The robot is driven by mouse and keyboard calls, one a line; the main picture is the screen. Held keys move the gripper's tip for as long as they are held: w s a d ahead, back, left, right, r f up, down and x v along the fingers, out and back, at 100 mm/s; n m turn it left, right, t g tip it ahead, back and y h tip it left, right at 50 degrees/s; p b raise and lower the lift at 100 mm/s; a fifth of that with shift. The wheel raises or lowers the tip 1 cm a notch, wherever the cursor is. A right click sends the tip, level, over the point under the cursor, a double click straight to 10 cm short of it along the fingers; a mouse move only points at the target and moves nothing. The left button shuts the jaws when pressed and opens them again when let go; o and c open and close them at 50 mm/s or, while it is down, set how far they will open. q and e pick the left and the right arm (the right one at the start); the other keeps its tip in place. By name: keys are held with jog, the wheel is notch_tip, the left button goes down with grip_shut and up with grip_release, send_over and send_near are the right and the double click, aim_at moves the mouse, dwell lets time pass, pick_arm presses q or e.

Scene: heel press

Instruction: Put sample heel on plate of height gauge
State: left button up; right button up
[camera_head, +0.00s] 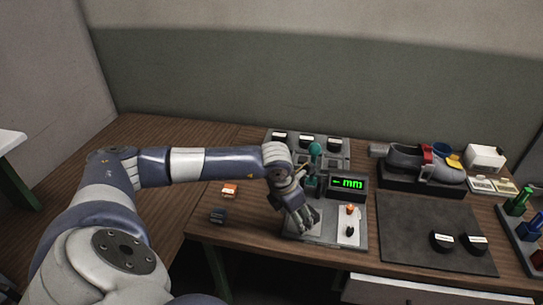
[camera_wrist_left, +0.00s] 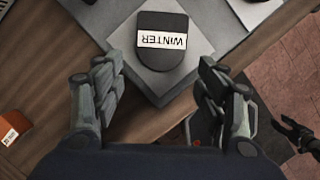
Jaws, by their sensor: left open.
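The sample heel (camera_wrist_left: 168,60), a black piece with a white label reading WINTER, lies flat on the square grey plate (camera_wrist_left: 151,83) of the height gauge in the left wrist view. My left gripper (camera_wrist_left: 160,85) is open, its fingers apart on either side of the plate's near corner, with the heel just ahead and not gripped. In the head view my left gripper (camera_head: 306,220) is low over the gauge base (camera_head: 328,239) and hides the heel. The gauge display (camera_head: 347,184) shows a dash and "mm" in green.
A grey rack (camera_head: 308,155) with labelled dark pieces stands behind. Two black heels (camera_head: 442,241) (camera_head: 473,243) lie on the dark mat (camera_head: 420,220) at right. A shoe (camera_head: 405,156) sits on a stand.

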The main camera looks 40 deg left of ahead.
pick_arm(q)
jog(key=s+b, duration=0.1)
jog(key=s, duration=0.1)
jog(key=s+a+b, duration=0.1)
jog(key=s, duration=0.2)
jog(key=s+a+b, duration=0.1)
jog(key=s, duration=0.1)
jog(key=shift+s+f, duration=0.1)
jog(key=shift+s, duration=0.8)
